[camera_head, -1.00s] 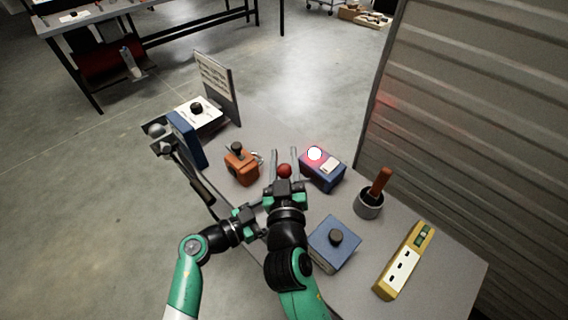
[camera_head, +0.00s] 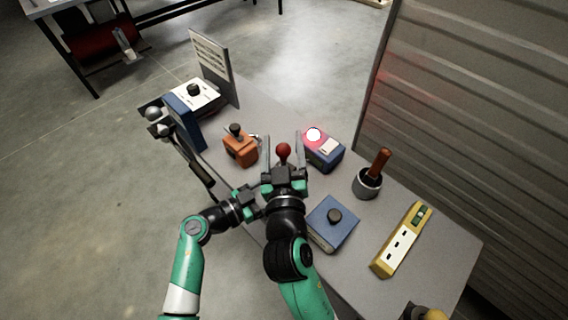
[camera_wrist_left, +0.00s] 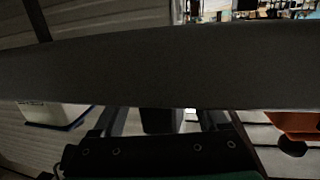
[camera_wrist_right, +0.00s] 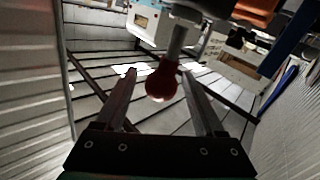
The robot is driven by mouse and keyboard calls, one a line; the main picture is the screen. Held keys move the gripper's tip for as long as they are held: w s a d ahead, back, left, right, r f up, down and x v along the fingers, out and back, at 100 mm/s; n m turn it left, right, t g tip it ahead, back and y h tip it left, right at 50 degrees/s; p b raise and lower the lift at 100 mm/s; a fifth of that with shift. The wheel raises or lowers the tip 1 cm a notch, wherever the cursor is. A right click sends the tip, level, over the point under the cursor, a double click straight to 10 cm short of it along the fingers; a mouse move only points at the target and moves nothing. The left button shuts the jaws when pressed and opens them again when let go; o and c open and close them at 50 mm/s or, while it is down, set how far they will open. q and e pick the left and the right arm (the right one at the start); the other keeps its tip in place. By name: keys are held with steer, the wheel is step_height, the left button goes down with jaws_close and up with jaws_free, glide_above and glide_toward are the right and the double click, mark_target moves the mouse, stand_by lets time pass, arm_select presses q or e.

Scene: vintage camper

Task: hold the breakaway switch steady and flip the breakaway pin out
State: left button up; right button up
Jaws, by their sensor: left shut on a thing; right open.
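The breakaway pin appears as a red ball (camera_head: 283,151) on a metal shaft; it also shows in the right wrist view (camera_wrist_right: 162,82). My right gripper (camera_head: 284,140) is open, its fingers on either side of the red ball with gaps. The shaft runs to a dark block (camera_wrist_right: 208,10), apparently the breakaway switch, mostly hidden behind my right gripper in the head view. My left gripper (camera_head: 258,196) is partly hidden by the right one; in the left wrist view (camera_wrist_left: 160,112) it is shut on that dark block beside the grey tabletop (camera_wrist_left: 160,65).
An orange box with a black knob (camera_head: 239,150) stands left of the red ball. A blue box with a lit lamp (camera_head: 323,150) stands to the right. A blue box with a black knob (camera_head: 332,223), an orange-handled holder (camera_head: 369,181) and a yellow strip (camera_head: 402,240) stand nearer right.

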steer(key=s, duration=1)
steer(key=shift+d, duration=0.2)
arm_select(q)
steer(key=o, duration=0.9)
steer(key=shift+c, duration=0.2)
